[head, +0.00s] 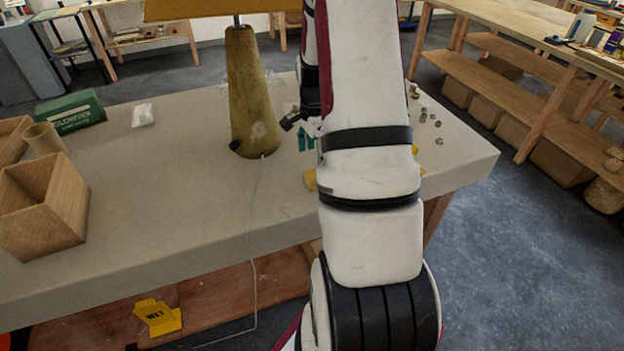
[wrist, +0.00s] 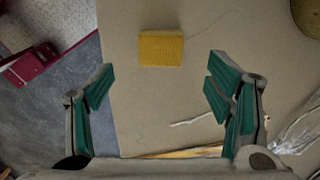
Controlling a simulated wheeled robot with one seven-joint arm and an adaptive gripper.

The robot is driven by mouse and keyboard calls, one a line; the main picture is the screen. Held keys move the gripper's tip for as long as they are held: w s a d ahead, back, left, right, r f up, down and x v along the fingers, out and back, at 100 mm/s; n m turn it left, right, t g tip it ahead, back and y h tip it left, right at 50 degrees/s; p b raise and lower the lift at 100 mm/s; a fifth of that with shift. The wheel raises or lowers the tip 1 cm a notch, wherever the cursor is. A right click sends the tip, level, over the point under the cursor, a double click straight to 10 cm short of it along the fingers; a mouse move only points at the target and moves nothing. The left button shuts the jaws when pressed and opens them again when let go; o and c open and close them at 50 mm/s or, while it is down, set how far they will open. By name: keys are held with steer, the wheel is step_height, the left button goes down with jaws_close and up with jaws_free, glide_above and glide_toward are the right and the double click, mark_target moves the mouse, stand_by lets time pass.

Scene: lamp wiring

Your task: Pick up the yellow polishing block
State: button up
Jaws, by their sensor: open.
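The yellow polishing block (wrist: 161,48) lies flat on the table in the wrist view, beyond my fingertips and between their lines. It is apart from both fingers. My gripper (wrist: 158,88) is open, with green-padded fingers spread wide and nothing between them. In the head view, a yellow piece that looks like the block (head: 310,180) shows at the left edge of my arm, mostly hidden by it. The green fingers of my gripper (head: 305,141) show just above it in the picture, also partly hidden.
The lamp's wooden base (head: 252,100) stands left of my gripper, with a thin cord (head: 252,225) running down from it. A crumpled clear bag (wrist: 302,128) and a yellow strip (wrist: 185,153) lie near my gripper. The table's edge (wrist: 108,110) is close on the left.

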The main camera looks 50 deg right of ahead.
steer(key=shift+d+f+p, duration=0.1)
steer(key=shift+f+p, duration=0.6)
steer(key=shift+f, duration=3.55)
steer(key=shift+c, duration=0.5)
steer(key=c, duration=0.9)
